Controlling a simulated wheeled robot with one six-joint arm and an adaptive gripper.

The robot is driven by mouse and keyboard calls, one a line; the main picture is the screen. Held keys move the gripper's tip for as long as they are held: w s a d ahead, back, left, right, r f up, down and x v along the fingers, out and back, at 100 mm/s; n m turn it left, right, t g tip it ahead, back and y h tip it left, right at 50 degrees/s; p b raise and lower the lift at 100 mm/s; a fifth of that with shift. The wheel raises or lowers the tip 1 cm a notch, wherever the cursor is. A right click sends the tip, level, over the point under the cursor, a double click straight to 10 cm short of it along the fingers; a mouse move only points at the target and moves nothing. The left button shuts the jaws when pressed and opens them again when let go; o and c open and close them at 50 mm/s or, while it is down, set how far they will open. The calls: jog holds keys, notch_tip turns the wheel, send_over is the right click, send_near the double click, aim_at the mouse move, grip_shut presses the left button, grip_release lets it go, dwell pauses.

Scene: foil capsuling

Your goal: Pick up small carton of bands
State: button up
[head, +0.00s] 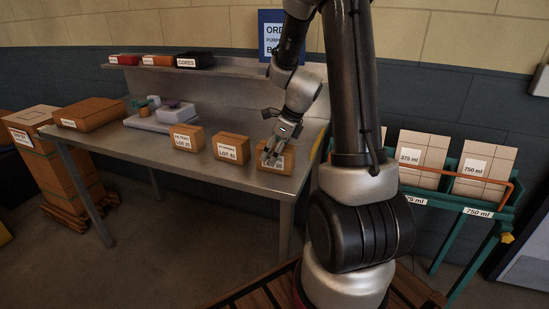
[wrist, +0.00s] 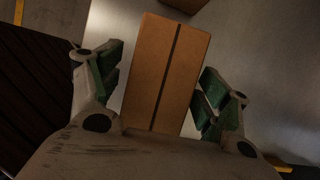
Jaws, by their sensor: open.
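Three small brown cartons with white labels stand in a row on the steel table: a left carton (head: 187,138), a middle carton (head: 231,148) and a right carton (head: 283,161). The label on the right one is partly hidden by my gripper (head: 270,152). In the wrist view my gripper (wrist: 160,92) is open, with one green-padded finger on each side of a brown carton (wrist: 165,75) with a dark seam along its top. Whether the pads touch it I cannot tell. Which carton is the small carton of bands I cannot tell, as the labels are too small to read fully.
Another carton (wrist: 187,3) shows at the top of the wrist view, just beyond the one between the fingers. The table (head: 135,148) also bears a scale-like device and a flat brown box (head: 90,114) at left. A shelf with small boxes runs behind. A green rack (head: 425,193) stands at right.

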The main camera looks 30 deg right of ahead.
jog(key=shift+x, duration=1.05)
jog(key=shift+f, duration=0.1)
jog(key=shift+f, duration=0.25)
jog(key=c, duration=1.1)
